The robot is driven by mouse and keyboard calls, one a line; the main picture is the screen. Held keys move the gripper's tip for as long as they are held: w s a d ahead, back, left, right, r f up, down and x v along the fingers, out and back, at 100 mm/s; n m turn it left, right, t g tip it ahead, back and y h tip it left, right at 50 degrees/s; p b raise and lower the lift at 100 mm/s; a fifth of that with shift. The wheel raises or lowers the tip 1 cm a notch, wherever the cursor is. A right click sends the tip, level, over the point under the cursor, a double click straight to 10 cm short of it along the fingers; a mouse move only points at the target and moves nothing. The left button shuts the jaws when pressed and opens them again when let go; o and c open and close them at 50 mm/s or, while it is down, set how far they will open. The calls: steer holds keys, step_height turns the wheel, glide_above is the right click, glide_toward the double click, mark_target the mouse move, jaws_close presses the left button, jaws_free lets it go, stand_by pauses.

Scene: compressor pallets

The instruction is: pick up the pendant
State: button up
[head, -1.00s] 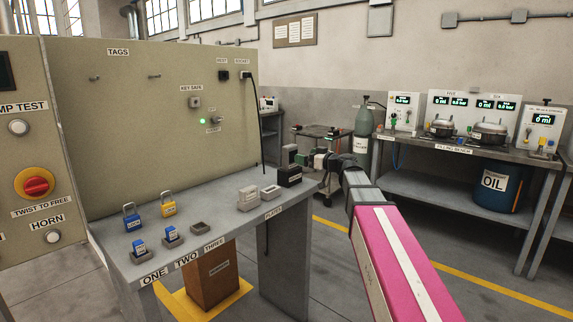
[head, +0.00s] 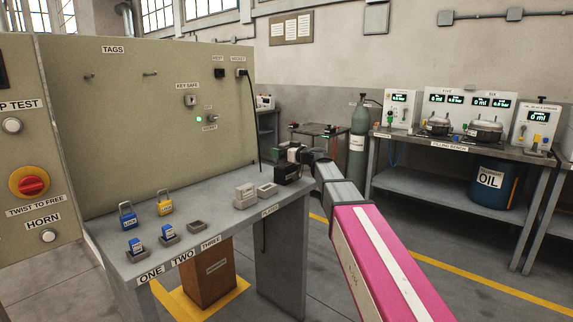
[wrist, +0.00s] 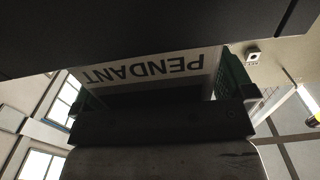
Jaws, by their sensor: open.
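A dark upright block, which looks like the pendant (head: 280,158), stands at the far right end of the grey bench, at a black box-shaped holder (head: 288,174) with a pale label. My gripper (head: 287,152) is at the block and partly hides it. In the wrist view a white plate reading PENDANT (wrist: 152,66) shows upside down between the two green-sided fingers of my gripper (wrist: 162,82). The jaws are open around this area. Dark surfaces fill the top of the wrist view, and I cannot tell whether the fingers touch anything.
The tall panel (head: 150,120) stands behind, with a hanging black cable (head: 254,120). Open floor lies to the right.

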steer(key=c, duration=1.5)
